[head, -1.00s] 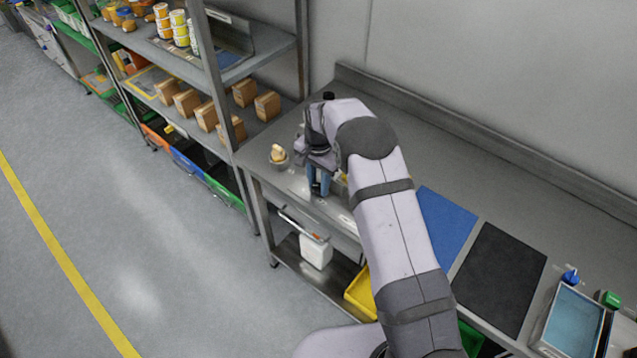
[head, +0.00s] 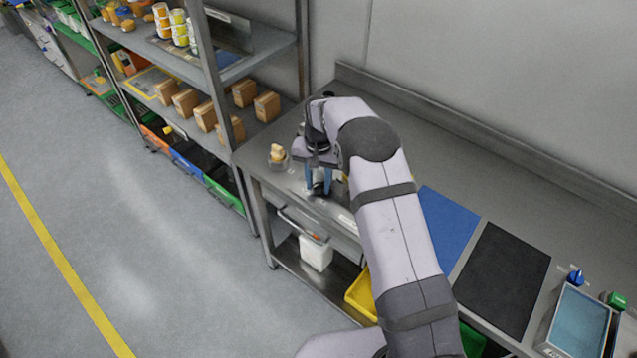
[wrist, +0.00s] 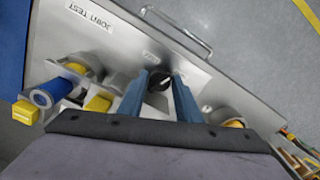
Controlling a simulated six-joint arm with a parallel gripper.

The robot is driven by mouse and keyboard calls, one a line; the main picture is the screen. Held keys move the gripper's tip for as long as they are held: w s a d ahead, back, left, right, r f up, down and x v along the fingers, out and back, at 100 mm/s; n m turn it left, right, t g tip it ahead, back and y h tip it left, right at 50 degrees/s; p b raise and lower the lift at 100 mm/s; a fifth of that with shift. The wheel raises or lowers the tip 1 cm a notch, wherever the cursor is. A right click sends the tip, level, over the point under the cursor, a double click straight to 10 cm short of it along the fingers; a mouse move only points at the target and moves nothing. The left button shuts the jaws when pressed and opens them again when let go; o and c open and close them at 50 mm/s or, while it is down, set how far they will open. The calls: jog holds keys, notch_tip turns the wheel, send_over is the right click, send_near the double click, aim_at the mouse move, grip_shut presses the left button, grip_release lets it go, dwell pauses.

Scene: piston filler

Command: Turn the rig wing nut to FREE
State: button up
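The rig wing nut (wrist: 159,81) is a small dark knob with a light mark, set on a grey metal panel in the wrist view. Small labels lie beside it, too blurred to read. My gripper (wrist: 161,77) points down at it, its two blue fingers apart, one on each side of the nut. I cannot tell whether the fingers touch it. In the head view my gripper (head: 318,190) is low over the left end of the bench, fingers apart, and the nut is mostly hidden there.
A panel label reads JOINT TEST (wrist: 90,15). Yellow and blue fittings (wrist: 41,98) stand left of my fingers; a round yellow-topped part (wrist: 232,123) stands right. Blue (head: 445,228) and black mats (head: 502,280) lie right.

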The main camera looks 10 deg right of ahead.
aim_at(318, 186)
jog(key=shift+o, duration=0.7)
jog(key=shift+m, duration=0.3)
jog(key=m+p, duration=0.2)
jog(key=m, duration=0.1)
jog(key=shift+r+m, duration=0.15)
jog(key=shift+m, duration=0.25)
notch_tip(318, 186, up, 7)
jog(key=b, duration=0.3)
jog(key=s+d+n+b, duration=0.1)
jog(key=s+d+n, duration=0.3)
jog(key=s, duration=1.1)
jog(key=s+d+f+n+b, duration=0.1)
jog(key=s+d+n, duration=0.3)
jog(key=s, duration=1)
jog(key=shift+s+b, duration=0.4)
jog(key=shift+b, duration=0.25)
